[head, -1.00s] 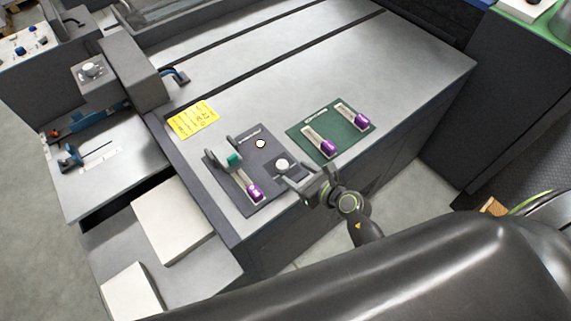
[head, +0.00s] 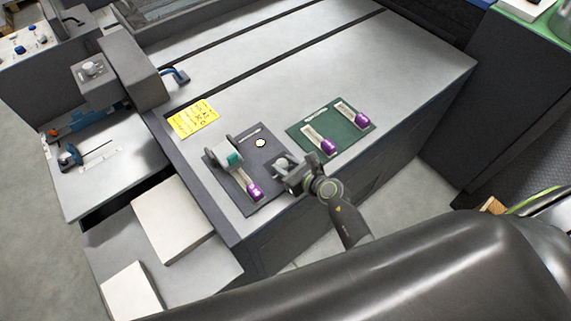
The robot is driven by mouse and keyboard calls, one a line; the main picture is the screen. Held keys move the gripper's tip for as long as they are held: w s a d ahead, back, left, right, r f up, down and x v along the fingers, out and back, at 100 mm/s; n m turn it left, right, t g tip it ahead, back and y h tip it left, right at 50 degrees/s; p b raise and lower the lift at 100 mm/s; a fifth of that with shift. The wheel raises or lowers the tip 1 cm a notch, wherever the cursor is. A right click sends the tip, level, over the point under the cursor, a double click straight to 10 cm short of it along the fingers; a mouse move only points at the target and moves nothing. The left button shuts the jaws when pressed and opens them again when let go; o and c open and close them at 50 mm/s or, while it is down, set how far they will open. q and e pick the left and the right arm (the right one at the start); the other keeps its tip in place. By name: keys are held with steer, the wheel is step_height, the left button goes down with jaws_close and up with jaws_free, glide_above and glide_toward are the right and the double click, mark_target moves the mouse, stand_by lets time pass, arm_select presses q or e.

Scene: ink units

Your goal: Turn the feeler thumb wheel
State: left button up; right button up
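A dark grey panel (head: 247,196) lies on the machine's grey top. It carries a unit with a teal part (head: 234,158), a purple-ended slide (head: 254,193) and a small round yellowish-white button (head: 260,143). A pale silver round knob, which looks like the thumb wheel (head: 280,161), sits at the panel's right side. My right gripper (head: 284,168) is at this knob and covers much of it. I cannot tell whether its fingers touch or grip the knob. My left gripper is not in view.
A green panel (head: 345,139) with two purple-ended slides (head: 327,146) (head: 361,120) lies to the right. A yellow note (head: 194,118) lies behind the dark panel. White paper stacks (head: 170,222) are at the lower left. The grey top (head: 390,70) farther back is clear.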

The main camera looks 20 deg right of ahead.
steer(key=c, duration=0.4)
steer(key=shift+a+r+p, duration=0.1)
steer(key=shift+r+p, duration=0.05)
steer(key=shift+p, duration=0.35)
steer(key=m+h+p, duration=0.1)
steer(key=m+t+h+p, duration=0.1)
steer(key=p, duration=0.1)
steer(key=shift+s+a+r+h, duration=0.1)
steer(key=shift+a+h, duration=0.05)
steer(key=shift+h, duration=0.15)
steer(key=shift+m+h+p, duration=0.6)
steer(key=shift+m+h, duration=0.1)
steer(key=shift+m, duration=0.1)
steer(key=shift+f+m+h, duration=0.25)
steer(key=shift+m+h, duration=0.05)
steer(key=o, duration=1)
